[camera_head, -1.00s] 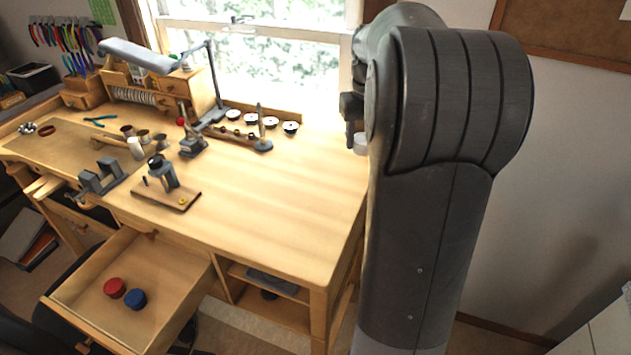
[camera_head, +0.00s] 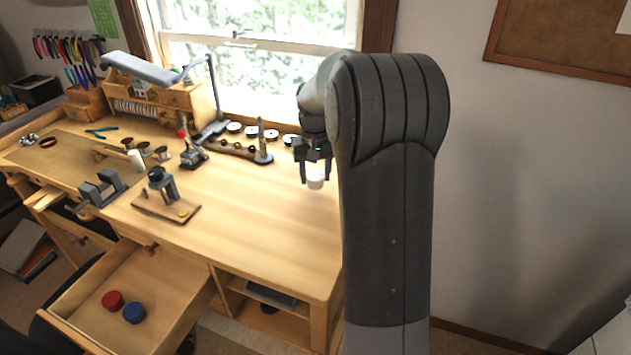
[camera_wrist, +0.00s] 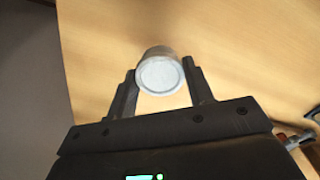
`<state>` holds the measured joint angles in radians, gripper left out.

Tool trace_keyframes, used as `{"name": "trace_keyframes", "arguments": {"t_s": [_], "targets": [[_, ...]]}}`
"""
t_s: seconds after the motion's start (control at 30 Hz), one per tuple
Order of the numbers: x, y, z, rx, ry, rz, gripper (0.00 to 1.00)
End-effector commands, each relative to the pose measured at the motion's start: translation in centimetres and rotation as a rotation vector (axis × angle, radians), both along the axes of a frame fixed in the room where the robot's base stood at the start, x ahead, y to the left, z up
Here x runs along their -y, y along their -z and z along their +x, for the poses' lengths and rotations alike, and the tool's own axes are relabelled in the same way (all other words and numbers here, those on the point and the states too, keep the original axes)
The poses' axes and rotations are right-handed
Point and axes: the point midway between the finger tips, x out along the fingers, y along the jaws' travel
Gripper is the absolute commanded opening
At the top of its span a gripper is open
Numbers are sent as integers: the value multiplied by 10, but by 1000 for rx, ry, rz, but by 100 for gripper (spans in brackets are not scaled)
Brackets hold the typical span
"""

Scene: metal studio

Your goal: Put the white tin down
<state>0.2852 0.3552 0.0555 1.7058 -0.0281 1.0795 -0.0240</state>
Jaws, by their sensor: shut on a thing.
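The white tin (camera_head: 315,183) is a small round can held between the fingertips of my gripper (camera_head: 316,167). My gripper is shut on it, over the right part of the wooden workbench (camera_head: 255,213). In the wrist view the tin (camera_wrist: 161,73) shows its pale round end toward the camera, between the two dark fingers of my gripper (camera_wrist: 162,85). Bare wood shows behind it. The tin appears above the bench top; the exact gap beneath it is hard to tell.
The bench's right half is clear. A wooden-based tool (camera_head: 165,197), a vise (camera_head: 103,188) and a rack with small parts (camera_head: 235,150) stand to the left and back. An open drawer (camera_head: 165,290) below holds a red tin (camera_head: 112,300) and a blue tin (camera_head: 134,313).

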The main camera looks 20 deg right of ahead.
Motion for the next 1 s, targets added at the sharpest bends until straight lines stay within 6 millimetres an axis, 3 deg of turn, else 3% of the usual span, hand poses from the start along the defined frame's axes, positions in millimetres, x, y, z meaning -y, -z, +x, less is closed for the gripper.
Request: {"name": "trace_keyframes", "arguments": {"t_s": [0.17, 0.53, 0.57, 0.6, 0.8, 1.0], "targets": [[0, 26, -1, -3, 0, 1, 25], [0, 31, -1, -2, 0, 0, 25], [0, 30, -1, -1, 0, 0, 50], [0, 30, -1, -1, 0, 0, 53], [0, 30, -1, -1, 0, 0, 69], [0, 30, -1, -1, 0, 0, 69]]}}
